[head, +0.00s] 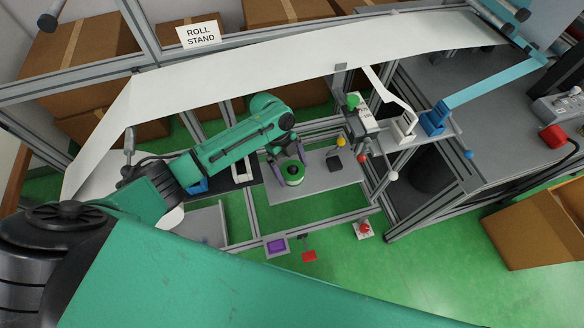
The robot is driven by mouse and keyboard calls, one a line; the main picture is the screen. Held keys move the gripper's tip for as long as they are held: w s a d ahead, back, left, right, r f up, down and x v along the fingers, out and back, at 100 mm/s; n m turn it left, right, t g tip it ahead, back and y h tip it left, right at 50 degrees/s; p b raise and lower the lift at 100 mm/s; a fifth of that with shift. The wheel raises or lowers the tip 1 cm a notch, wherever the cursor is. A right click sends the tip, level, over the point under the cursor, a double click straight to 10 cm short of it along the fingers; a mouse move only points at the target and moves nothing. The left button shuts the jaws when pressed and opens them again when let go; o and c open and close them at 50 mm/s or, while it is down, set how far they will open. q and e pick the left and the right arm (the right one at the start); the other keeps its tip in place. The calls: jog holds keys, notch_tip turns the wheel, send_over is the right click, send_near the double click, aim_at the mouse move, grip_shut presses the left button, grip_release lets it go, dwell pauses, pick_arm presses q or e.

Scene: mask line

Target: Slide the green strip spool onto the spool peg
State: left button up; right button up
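The green strip spool (293,175) is a small green ring with a pale centre, in the middle of the head view, over a light grey panel. My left gripper (291,168) reaches it from above, with one purple-grey finger on each side. The fingers appear closed on the spool's sides. I cannot tell whether the spool is clear of the panel. I cannot single out the spool peg with certainty among the small fittings to the right. My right gripper is not in view.
A post with a green knob (352,101) and a yellow-knobbed black fitting (336,160) stand right of the spool. A white web (300,55) runs behind. A purple block (277,246) and a red block (309,256) are in front. An open carton (530,232) stands at right.

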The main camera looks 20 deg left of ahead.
pick_arm(q)
jog(key=b+v, duration=0.2)
jog(key=v, duration=1.2)
jog(key=shift+a+r, duration=0.2)
jog(key=shift+r, duration=0.05)
